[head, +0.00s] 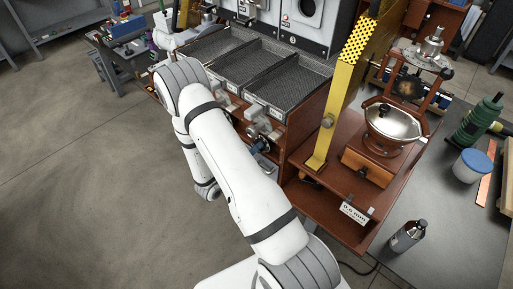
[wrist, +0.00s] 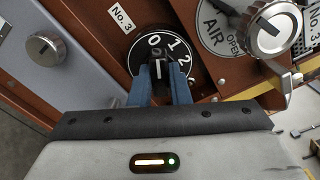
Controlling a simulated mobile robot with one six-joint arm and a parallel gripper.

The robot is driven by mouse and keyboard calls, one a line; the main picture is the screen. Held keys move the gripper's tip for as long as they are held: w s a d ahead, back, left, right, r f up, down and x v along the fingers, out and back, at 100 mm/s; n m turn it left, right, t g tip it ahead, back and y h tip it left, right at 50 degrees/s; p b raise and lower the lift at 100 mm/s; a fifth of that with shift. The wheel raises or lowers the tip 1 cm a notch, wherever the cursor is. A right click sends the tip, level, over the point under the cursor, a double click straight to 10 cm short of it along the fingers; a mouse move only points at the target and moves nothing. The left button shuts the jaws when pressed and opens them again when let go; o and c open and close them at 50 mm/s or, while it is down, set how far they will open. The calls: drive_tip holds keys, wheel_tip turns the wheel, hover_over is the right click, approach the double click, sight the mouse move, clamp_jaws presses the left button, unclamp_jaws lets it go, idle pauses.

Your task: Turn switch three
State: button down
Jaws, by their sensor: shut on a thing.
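Switch three is a black rotary knob (wrist: 157,60) on a dark dial (wrist: 178,50) with white numerals, under a "No. 3" label (wrist: 122,17) on the brown panel, in the wrist view. My gripper (wrist: 160,75) has its blue fingers closed on either side of the knob. The knob's white pointer line is partly visible between the fingers; the lower dial is hidden by the gripper. In the head view my arm covers the switch.
A round AIR dial with a metal lever (wrist: 273,28) sits close to the right of the switch. A silver knob (wrist: 45,48) is on a grey panel at left. In the head view, mesh trays (head: 288,80) lie above the panel, and a yellow perforated bracket (head: 345,85) stands to the right.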

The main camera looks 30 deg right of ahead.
drive_tip(key=shift+w+a+n, duration=0.1)
drive_tip(key=shift+w+n, duration=0.05)
drive_tip(key=shift+n, duration=0.55)
drive_tip(key=c, duration=1.6)
unclamp_jaws()
drive_tip(key=shift+a, duration=0.1)
drive_tip(key=shift+o, duration=1.2)
drive_tip(key=b+v, duration=0.1)
drive_tip(key=v, duration=0.6)
drive_tip(key=shift+s+a+b, duration=0.25)
drive_tip(key=shift+a+b, duration=0.05)
drive_tip(key=shift+b, duration=0.05)
